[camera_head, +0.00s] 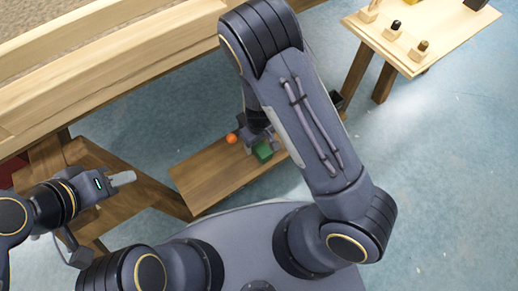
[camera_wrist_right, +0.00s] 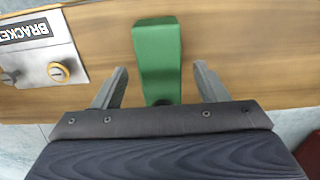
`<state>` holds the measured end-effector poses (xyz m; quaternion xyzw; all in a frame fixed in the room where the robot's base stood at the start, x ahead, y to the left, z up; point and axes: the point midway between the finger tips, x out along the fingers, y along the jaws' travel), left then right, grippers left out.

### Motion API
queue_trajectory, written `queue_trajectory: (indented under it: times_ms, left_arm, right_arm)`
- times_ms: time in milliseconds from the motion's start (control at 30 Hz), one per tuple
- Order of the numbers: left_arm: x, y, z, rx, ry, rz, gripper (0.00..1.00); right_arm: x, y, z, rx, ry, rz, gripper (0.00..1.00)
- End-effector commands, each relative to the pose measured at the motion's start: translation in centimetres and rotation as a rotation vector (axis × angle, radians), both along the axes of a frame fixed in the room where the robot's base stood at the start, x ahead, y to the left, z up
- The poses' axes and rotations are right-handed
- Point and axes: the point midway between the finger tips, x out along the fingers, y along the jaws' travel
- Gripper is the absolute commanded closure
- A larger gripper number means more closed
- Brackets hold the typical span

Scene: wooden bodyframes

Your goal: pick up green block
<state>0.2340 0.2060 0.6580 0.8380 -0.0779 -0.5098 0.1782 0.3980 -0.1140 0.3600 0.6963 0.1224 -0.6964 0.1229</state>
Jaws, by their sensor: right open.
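The green block (camera_head: 263,152) lies on a low wooden shelf (camera_head: 205,178), partly hidden by my right gripper in the head view. In the right wrist view the green block (camera_wrist_right: 157,50) stands out ahead, its near end between the two fingers. My right gripper (camera_wrist_right: 160,68) is open, with one finger on each side of the block and a visible gap on both sides. In the head view my right gripper (camera_head: 259,138) is mostly hidden by its own arm. My left gripper (camera_head: 124,178) is at the left, away from the block; its jaw opening is unclear.
An orange ball-like object (camera_head: 232,138) is beside my right gripper. A grey panel (camera_wrist_right: 40,45) with a bracket label and a yellow-ringed knob (camera_wrist_right: 58,72) lies left of the block. A wooden bench (camera_head: 95,80) runs behind; a small table (camera_head: 440,45) stands at the upper right.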

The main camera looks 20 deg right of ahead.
Motion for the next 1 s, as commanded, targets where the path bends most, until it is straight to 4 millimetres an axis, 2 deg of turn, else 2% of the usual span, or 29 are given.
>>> queue_trajectory:
  times_ms: [233,600,667,1000]
  left_arm:
    - [0.00,0.01,0.01,0.000,0.000,0.000,0.64]
    - [0.01,0.00,0.00,0.000,0.000,0.000,0.64]
    - [0.00,0.01,0.01,0.000,0.000,0.000,0.64]
    - [0.00,0.00,0.74,0.000,0.000,0.000,0.64]
  right_arm:
    - [0.02,0.02,-0.06,0.001,-0.001,0.000,0.35]
    - [0.01,0.01,-0.05,0.001,0.000,0.000,0.83]
    - [0.02,0.02,-0.04,0.001,0.000,0.000,0.89]
    - [0.02,0.02,0.65,0.001,0.000,0.000,0.89]
